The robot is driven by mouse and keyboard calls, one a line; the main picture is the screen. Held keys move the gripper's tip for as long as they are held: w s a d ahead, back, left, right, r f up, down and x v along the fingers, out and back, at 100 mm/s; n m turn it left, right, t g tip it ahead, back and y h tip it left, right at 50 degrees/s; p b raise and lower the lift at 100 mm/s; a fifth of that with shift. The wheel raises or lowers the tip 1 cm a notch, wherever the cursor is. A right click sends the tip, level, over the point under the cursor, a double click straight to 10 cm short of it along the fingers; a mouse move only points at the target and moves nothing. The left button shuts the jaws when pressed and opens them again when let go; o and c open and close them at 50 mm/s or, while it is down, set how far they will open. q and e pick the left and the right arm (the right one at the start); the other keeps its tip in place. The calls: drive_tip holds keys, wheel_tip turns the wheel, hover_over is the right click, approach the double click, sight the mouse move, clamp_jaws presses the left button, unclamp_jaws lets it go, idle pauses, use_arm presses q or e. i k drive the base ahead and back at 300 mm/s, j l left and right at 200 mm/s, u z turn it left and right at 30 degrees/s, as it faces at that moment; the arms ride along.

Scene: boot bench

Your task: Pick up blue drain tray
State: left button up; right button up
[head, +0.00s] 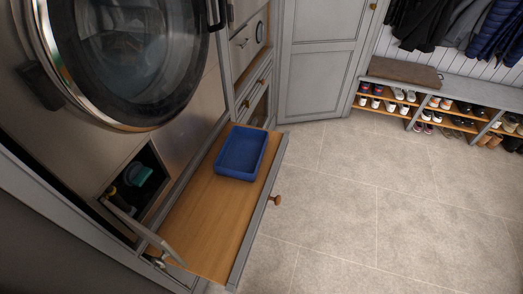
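The blue drain tray (241,152) is a shallow rectangular tray with raised sides. It sits upright on the wooden surface of a pulled-out drawer or shelf (207,222), toward its far end, and looks empty. Neither of my grippers shows in the head view.
The shelf's front has a round knob (275,200). A shoe bench (448,95) stands at the back right. The tiled floor (360,200) is clear.

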sight(240, 157)
drive_tip(key=i+l+u, duration=0.2)
drive_tip(key=l, duration=0.15)
drive_tip(key=i+l+u, duration=0.2)
drive_tip(key=l, duration=0.2)
drive_tip(key=l+u, duration=0.25)
drive_tip(key=l, duration=0.15)
